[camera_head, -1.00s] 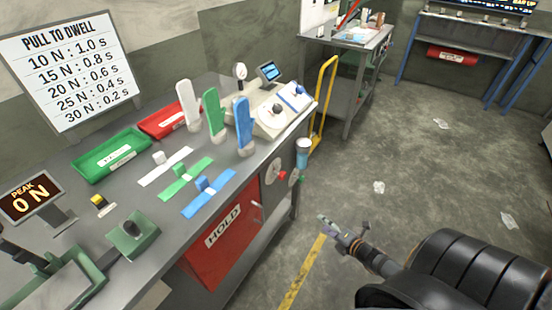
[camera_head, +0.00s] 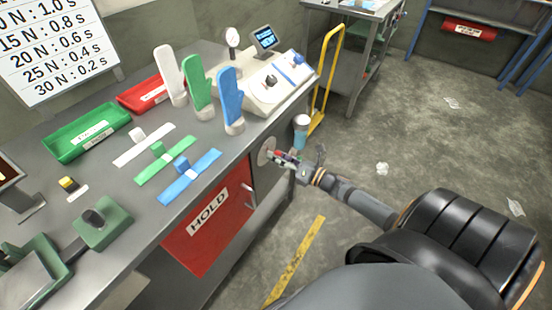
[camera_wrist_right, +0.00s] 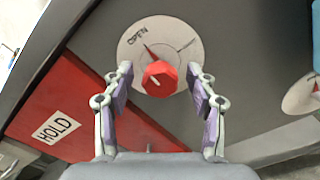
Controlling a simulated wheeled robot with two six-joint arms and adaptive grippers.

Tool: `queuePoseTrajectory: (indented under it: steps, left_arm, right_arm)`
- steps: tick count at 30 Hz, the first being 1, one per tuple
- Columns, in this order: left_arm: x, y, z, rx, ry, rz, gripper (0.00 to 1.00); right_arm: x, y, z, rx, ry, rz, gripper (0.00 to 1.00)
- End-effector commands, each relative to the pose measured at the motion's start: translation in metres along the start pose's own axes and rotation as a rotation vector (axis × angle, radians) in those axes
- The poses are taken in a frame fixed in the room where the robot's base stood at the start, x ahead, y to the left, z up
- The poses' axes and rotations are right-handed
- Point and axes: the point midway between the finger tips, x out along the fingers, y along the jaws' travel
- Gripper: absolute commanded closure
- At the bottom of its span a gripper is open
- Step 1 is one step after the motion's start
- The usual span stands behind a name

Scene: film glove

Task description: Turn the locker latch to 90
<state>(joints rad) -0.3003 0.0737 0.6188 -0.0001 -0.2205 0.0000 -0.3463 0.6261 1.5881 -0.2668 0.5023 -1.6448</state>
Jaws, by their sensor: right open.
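The locker latch is a red knob (camera_wrist_right: 160,78) on a round pale dial plate (camera_wrist_right: 186,44) marked OPEN, on the bench's grey side panel. In the wrist view the knob sits just beyond and between my right gripper's fingertips (camera_wrist_right: 162,86), which are open; contact cannot be told. In the head view my right gripper (camera_head: 284,158) reaches the dial plate (camera_head: 266,151) and hides the knob. The red locker door (camera_head: 207,231) with a HOLD label is shut, beside and below the dial. My left gripper is not in view.
A second dial (camera_wrist_right: 302,95) is right of the latch. Glove forms, including a blue one (camera_head: 231,98), colored strips and trays stand on the bench. The floor (camera_head: 400,140) on the right is mostly clear.

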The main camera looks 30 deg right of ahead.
Motion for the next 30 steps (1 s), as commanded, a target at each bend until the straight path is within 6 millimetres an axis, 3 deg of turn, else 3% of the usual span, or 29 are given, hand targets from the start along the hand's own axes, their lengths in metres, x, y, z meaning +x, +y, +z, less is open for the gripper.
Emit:
queuePoseTrajectory:
  steps: [3,11,24,30]
  left_arm:
    - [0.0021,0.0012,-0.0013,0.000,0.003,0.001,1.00]
    - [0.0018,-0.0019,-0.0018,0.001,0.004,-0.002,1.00]
    - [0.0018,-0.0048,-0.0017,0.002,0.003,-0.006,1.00]
    - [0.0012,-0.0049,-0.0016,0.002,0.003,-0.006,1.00]
  right_arm:
    - [0.0091,-0.0004,0.0001,0.000,-0.001,-0.001,0.42]
    - [0.0111,0.0000,0.0006,0.001,0.000,-0.002,0.42]
    - [0.0108,-0.0002,0.0005,0.001,0.000,-0.002,0.98]
    - [0.0107,-0.0001,0.0006,0.016,0.000,-0.002,0.98]
